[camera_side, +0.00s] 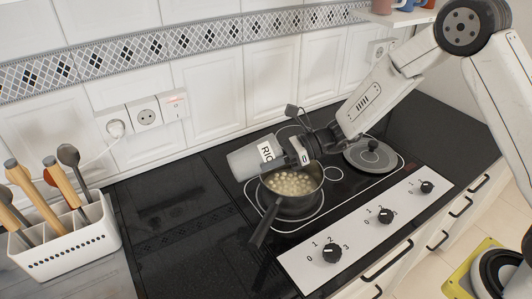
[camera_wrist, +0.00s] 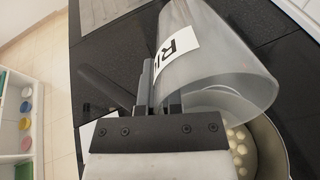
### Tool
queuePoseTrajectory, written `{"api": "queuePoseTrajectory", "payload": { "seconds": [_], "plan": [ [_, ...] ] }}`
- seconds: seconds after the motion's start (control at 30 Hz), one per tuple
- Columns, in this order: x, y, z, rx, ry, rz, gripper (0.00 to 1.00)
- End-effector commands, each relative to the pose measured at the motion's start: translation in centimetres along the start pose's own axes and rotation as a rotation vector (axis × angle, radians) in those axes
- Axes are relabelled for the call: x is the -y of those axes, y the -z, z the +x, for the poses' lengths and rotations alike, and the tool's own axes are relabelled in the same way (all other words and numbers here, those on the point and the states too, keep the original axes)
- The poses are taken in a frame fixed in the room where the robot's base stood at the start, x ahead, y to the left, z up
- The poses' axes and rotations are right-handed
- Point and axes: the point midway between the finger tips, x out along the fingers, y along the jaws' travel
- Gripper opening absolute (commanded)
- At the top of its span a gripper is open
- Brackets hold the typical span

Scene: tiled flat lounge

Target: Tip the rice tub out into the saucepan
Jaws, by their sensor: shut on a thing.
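The rice tub (camera_side: 245,162) is a clear container with a white label. It is tilted over the saucepan, and it also shows in the wrist view (camera_wrist: 215,75). My gripper (camera_side: 302,151) is shut on the tub; in the wrist view its fingers (camera_wrist: 160,95) press against the tub's side. The tub looks empty in the wrist view. The dark saucepan (camera_side: 292,205) sits on a front burner of the hob, its handle pointing toward the front left. Several pale round pieces (camera_side: 290,182) lie in the saucepan, also seen in the wrist view (camera_wrist: 238,150).
A grey lidded pan or plate (camera_side: 370,153) sits on the right burner. Knobs (camera_side: 385,215) line the hob's front panel. A white utensil holder (camera_side: 72,240) stands at the left. The black counter (camera_side: 165,230) between is clear. The tiled wall is behind.

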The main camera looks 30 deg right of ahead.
Motion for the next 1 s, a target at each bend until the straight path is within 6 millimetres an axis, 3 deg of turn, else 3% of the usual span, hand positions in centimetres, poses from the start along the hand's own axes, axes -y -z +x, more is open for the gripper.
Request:
{"api": "queuePoseTrajectory", "payload": {
  "seconds": [0.53,1.0],
  "plan": [
    [0.0,-0.1,0.6,-0.040,0.005,-0.005,0.00],
    [0.0,0.1,1.2,-0.246,0.033,-0.013,0.00]
  ]
}}
